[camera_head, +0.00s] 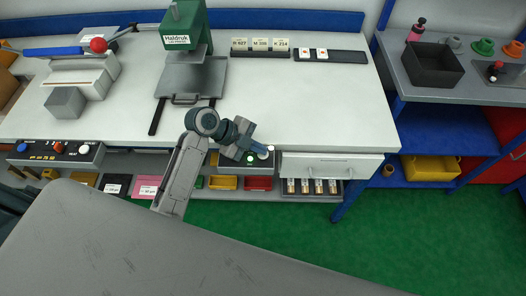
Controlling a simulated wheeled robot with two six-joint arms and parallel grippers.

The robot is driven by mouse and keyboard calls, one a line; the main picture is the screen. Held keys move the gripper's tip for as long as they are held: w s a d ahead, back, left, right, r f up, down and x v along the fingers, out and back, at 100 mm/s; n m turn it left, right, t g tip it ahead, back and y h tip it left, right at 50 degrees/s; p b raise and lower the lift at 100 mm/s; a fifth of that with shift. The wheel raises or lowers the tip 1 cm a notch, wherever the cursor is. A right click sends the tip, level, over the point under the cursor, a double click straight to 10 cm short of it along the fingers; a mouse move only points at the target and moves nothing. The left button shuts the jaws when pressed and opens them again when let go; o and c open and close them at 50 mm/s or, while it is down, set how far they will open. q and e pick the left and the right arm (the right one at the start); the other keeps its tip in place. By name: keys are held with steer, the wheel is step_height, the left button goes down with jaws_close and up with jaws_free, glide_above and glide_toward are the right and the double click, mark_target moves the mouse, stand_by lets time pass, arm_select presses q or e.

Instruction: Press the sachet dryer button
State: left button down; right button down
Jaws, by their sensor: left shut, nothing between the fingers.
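My left gripper (262,151) is shut and empty at the front edge of the white bench (320,110). Its fingertips are over a small dark control panel (262,170) below the bench top. A green round button or lamp (250,158) and a small pale one (271,148) show beside the fingertips. I cannot tell whether the fingers touch the panel. The gripper hides part of it, and no label on it is readable. My right gripper is not in view.
A control box with blue, red and white knobs (84,150) hangs at the left front. A green Haldruk press (186,25) stands on the bench. Right of the panel is a white drawer (330,166). Green floor (300,222) lies open in front.

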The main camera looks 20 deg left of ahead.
arm_select(q)
steer(key=shift+f, duration=0.15)
steer(key=shift+r+p, duration=0.45)
steer(key=shift+r, duration=0.3)
step_height(320, 180, up, 6)
steer(key=p, duration=0.4)
stand_by(0.7)
